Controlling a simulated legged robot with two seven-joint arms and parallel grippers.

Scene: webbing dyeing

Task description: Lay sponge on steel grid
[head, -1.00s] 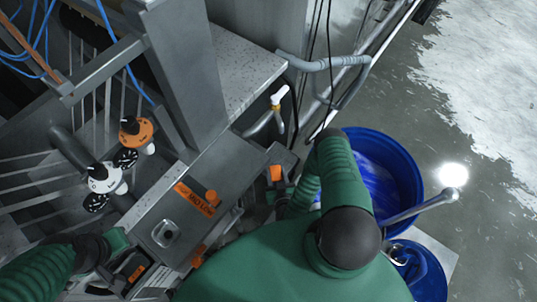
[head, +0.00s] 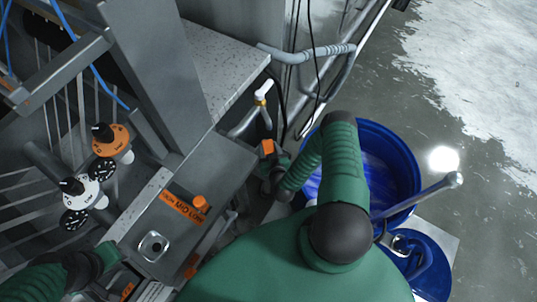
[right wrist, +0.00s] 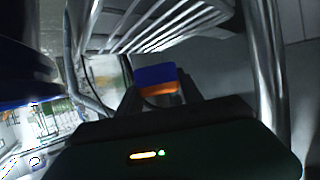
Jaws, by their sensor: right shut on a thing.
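My right gripper (head: 268,160) is shut on the sponge (head: 267,147), which shows as a small orange block just off the machine's right side. In the right wrist view the sponge (right wrist: 156,75) is blue on top and orange below, between the dark fingers (right wrist: 158,98). Parallel steel bars (right wrist: 160,28), perhaps the steel grid, lie beyond and above it there, apart from the sponge. In the head view similar bars (head: 30,180) show at the left. My left arm ends at the lower left; its fingers cannot be made out.
A blue barrel (head: 405,165) stands at the right, partly behind my right arm. A grey machine with an orange label (head: 180,208) and valves with an orange dial (head: 110,140) and a white dial (head: 82,192) are at the left. A speckled ledge (head: 220,65) and grey pipes (head: 310,50) lie ahead.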

